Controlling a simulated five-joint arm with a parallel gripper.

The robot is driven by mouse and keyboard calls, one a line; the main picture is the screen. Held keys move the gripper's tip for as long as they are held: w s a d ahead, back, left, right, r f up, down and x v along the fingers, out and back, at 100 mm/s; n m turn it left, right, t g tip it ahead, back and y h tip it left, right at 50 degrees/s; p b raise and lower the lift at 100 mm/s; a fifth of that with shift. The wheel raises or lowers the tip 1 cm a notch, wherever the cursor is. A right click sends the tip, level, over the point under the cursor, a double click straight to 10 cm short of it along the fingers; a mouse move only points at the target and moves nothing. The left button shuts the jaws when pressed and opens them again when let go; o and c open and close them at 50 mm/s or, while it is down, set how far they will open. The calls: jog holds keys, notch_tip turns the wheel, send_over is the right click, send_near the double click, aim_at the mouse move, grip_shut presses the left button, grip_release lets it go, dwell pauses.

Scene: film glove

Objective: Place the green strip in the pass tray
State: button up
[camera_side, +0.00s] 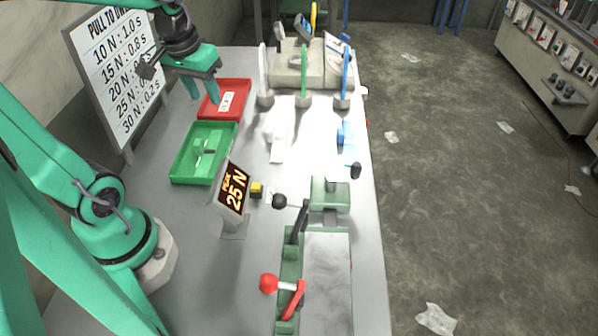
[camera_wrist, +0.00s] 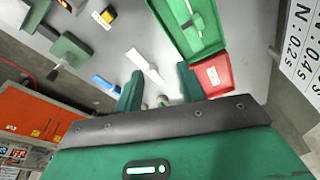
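My gripper (camera_side: 202,92) is raised near the red tray (camera_side: 240,88), beyond the green tray. Its two fingers stand apart with nothing between them, as the wrist view (camera_wrist: 158,78) shows. A white strip (camera_side: 278,138) and a blue strip (camera_side: 346,136) lie flat on the bench to the right.
White, green (camera_side: 304,70) and blue upright posts stand at the bench's far end, before a beige machine (camera_side: 298,68). A pull-to-dwell sign (camera_side: 112,70) stands on the left.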

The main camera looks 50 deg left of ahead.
jog(key=s+d+r+m+t, duration=0.1)
jog(key=s+d+m, duration=0.1)
jog(key=d, duration=0.3)
jog(key=s+d+r+m+t, duration=0.2)
jog(key=d, duration=0.2)
jog(key=shift+s+d+r+m+h, duration=0.25)
jog(key=shift+d+r+m+h, duration=0.05)
jog(key=shift+d+m+h, duration=0.1)
dwell(0.6)
